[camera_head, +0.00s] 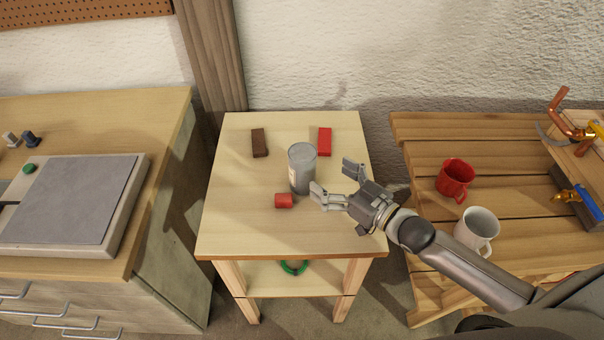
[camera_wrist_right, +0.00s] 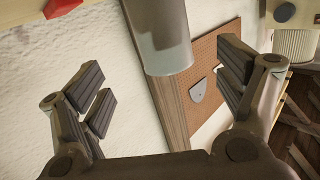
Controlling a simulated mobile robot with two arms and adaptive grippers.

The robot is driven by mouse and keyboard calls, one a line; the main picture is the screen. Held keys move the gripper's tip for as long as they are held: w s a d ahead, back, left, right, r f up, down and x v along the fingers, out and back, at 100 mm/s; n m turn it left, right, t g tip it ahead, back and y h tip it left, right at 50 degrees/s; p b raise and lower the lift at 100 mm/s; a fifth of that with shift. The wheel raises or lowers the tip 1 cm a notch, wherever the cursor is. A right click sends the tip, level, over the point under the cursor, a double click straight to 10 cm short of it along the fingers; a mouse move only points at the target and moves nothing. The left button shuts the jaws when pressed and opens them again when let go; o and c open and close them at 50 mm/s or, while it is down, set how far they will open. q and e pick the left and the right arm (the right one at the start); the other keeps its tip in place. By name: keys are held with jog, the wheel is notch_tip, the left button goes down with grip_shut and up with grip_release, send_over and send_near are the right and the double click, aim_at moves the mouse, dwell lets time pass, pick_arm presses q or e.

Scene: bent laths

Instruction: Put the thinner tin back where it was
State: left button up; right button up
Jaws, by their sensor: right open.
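A grey metal tin (camera_head: 302,172) with a pale label on its side stands upright on the small light-wood table (camera_head: 230,225). I take it to be the thinner tin; no other tin shows. In the right wrist view the tin (camera_wrist_right: 158,38) shows at the top, ahead of and between the two spread fingers. My right gripper (camera_head: 334,181) is open and empty, just right of the tin in the head view, with its fingers pointing toward it. I cannot tell whether a fingertip touches the tin. My left gripper is not in view.
A small red piece (camera_head: 284,200) lies just in front of the tin. A brown block (camera_head: 259,143) and a red block (camera_head: 324,142) are behind it. A red mug (camera_head: 455,178) and a white mug (camera_head: 477,230) stand on the slatted bench at right. The table's left front is clear.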

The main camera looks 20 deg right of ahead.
aim_at(303, 156)
jog(key=shift+n+t+y, duration=0.4)
jog(key=shift+y, duration=0.2)
jog(key=x, duration=0.2)
jog(key=r+x, duration=0.1)
jog(key=x, duration=0.1)
jog(key=shift+w+d, duration=0.1)
jog(key=shift+d, duration=0.05)
jog(key=shift+a+p+x, duration=0.25)
jog(key=shift+p+x, duration=0.7)
jog(key=shift+x, duration=1.8)
jog(key=shift+f, duration=0.2)
jog(key=c, duration=1.4)
jog(key=shift+r, duration=0.1)
jog(key=shift+c, duration=0.9)
